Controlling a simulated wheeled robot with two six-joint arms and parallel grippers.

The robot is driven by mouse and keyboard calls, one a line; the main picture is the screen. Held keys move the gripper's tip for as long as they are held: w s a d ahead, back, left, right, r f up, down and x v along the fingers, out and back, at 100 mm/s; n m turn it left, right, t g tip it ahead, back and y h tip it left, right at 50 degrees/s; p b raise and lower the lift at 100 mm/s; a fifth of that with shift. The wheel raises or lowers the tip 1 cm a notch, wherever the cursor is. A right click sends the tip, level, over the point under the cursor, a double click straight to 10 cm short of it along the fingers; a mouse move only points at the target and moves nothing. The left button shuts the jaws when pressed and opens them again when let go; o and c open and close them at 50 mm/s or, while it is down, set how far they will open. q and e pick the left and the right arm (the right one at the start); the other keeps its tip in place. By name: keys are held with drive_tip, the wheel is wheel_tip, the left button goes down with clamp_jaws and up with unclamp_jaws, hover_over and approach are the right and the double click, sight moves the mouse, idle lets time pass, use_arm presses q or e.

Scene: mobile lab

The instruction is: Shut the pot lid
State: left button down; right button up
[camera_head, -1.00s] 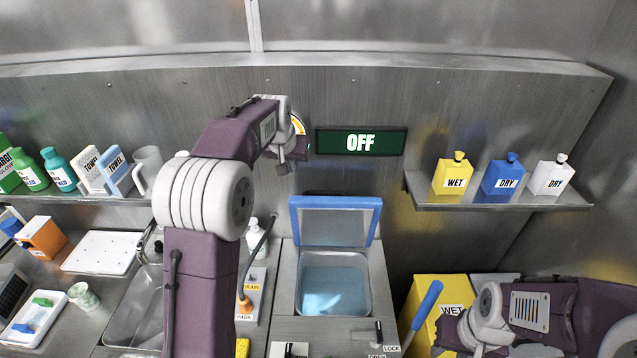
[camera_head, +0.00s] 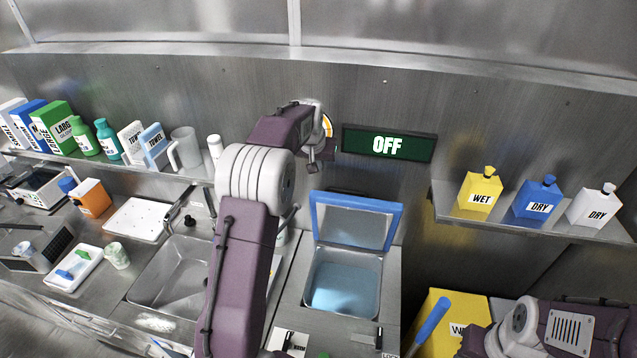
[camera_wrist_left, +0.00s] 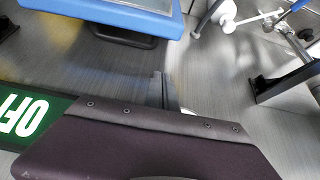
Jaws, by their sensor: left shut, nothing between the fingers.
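The pot (camera_head: 311,283) is a square metal vessel holding blue liquid, set in the counter at the centre. Its lid (camera_head: 390,232), a grey panel with a blue rim, stands open, tilted up at the back of the pot. The lid's blue edge (camera_wrist_left: 125,14) also shows at the top of the left wrist view. My left gripper (camera_head: 313,166) is shut and empty, just above and left of the lid's top edge and apart from it. My right arm shows at the lower right, but its gripper is out of the picture.
A green OFF sign (camera_head: 387,144) is on the back wall, close to my left gripper. A shelf (camera_head: 560,229) with yellow, blue and white bottles is on the right. A yellow WET bin (camera_head: 440,304) stands right of the pot. A sink (camera_head: 172,277) is on the left.

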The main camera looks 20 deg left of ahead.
sight(319, 191)
use_arm(q)
drive_tip(key=p+x, duration=0.2)
drive_tip(key=x, duration=0.5)
drive_tip(key=shift+w+f, duration=0.25)
drive_tip(key=shift+f, duration=0.05)
drive_tip(key=s, duration=0.3)
drive_tip(key=shift+s+d+f, duration=0.1)
drive_tip(key=shift+d+f, duration=0.05)
drive_tip(key=shift+d, duration=0.15)
drive_tip(key=shift+s+d, duration=0.15)
drive_tip(key=shift+s, duration=0.35)
drive_tip(key=shift+w+f, duration=0.1)
drive_tip(key=shift+f, duration=0.05)
